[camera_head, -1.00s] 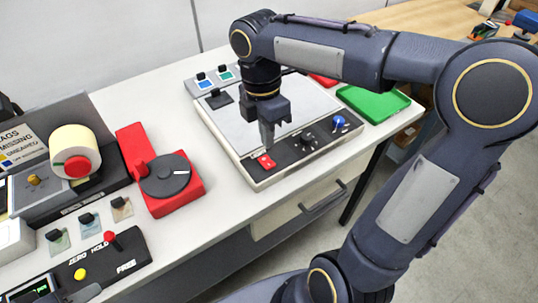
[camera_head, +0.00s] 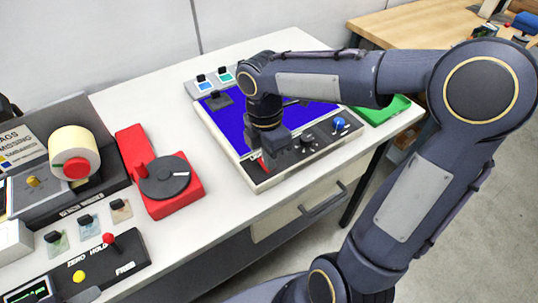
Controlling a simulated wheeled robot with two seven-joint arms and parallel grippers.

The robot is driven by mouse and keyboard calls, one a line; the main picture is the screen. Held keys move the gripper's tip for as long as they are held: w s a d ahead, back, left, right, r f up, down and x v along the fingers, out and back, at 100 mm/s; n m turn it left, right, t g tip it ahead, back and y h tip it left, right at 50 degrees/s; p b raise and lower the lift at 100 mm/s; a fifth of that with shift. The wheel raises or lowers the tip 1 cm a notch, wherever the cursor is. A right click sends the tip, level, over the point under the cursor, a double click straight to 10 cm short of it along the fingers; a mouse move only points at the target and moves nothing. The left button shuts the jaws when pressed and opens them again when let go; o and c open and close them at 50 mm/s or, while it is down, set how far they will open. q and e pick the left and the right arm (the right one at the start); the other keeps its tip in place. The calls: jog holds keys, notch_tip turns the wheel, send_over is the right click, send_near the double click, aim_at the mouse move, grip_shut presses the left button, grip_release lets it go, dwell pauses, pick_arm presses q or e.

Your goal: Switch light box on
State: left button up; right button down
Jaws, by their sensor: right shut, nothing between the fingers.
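My right gripper (camera_head: 266,163) is shut and empty, pointing down at the left end of the strip. The red switch there is mostly hidden by the gripper, so I cannot tell if they touch. My left gripper is not in view.
A red device with a dark disc (camera_head: 165,178) stands left of the box. A green tray (camera_head: 384,110) lies at its right. A black panel with a red lever (camera_head: 109,238) is at the lower left. Bare table lies in front of the red device.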

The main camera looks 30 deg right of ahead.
jog(key=shift+w+r+p, duration=0.1)
jog(key=shift+w+p, duration=0.15)
jog(key=shift+p, duration=0.05)
jog(key=shift+w, duration=0.55)
jog(key=shift+r, duration=0.1)
